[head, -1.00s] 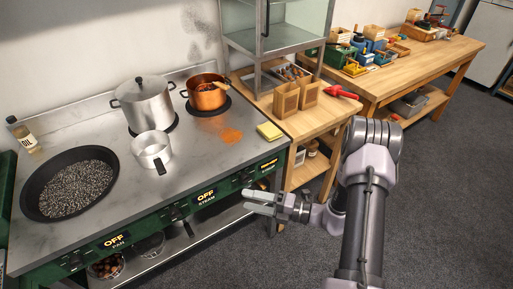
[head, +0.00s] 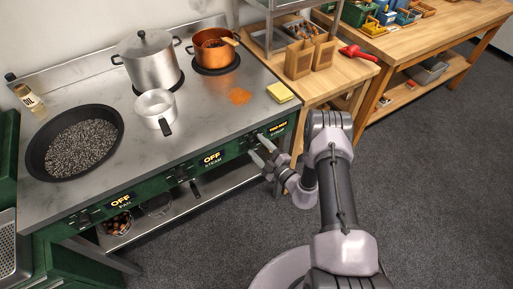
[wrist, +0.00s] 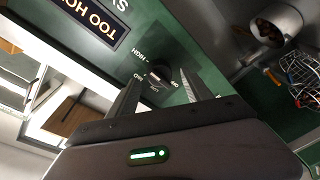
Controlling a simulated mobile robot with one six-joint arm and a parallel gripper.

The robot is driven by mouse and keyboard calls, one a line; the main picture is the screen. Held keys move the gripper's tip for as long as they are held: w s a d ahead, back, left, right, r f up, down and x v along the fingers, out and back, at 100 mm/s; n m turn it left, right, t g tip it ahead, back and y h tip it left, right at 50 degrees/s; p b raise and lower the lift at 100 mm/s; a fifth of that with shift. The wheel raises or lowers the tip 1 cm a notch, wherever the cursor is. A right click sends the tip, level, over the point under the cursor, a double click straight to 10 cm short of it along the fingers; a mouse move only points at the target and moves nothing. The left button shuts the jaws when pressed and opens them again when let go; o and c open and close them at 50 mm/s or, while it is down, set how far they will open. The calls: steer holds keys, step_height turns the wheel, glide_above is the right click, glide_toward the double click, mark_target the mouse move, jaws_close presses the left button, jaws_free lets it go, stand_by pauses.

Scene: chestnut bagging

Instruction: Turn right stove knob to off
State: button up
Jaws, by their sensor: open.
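The right stove knob (wrist: 160,74) is a small dark dial on the green front panel in the wrist view, with "HIGH" lettering beside it. The display (wrist: 88,22) next to it reads "TOO HOT"; it also shows lit yellow in the head view (head: 278,128). My gripper (wrist: 158,84) is open, its two fingertips on either side of the knob; whether they touch it I cannot tell. In the head view my gripper (head: 257,148) is at the right part of the stove front, and the knob is hard to make out there.
A copper pot (head: 214,62) stands at the stove's back right, beside a steel pot (head: 150,66). A small saucepan (head: 155,105) and a wide pan (head: 115,140) are further left. A yellow sponge (head: 281,92) lies near the right edge. A wooden table (head: 340,78) adjoins the stove.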

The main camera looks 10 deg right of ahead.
steer(key=shift+w+a, duration=0.25)
steer(key=shift+w, duration=0.3)
steer(key=shift+c, duration=0.5)
jaws_close()
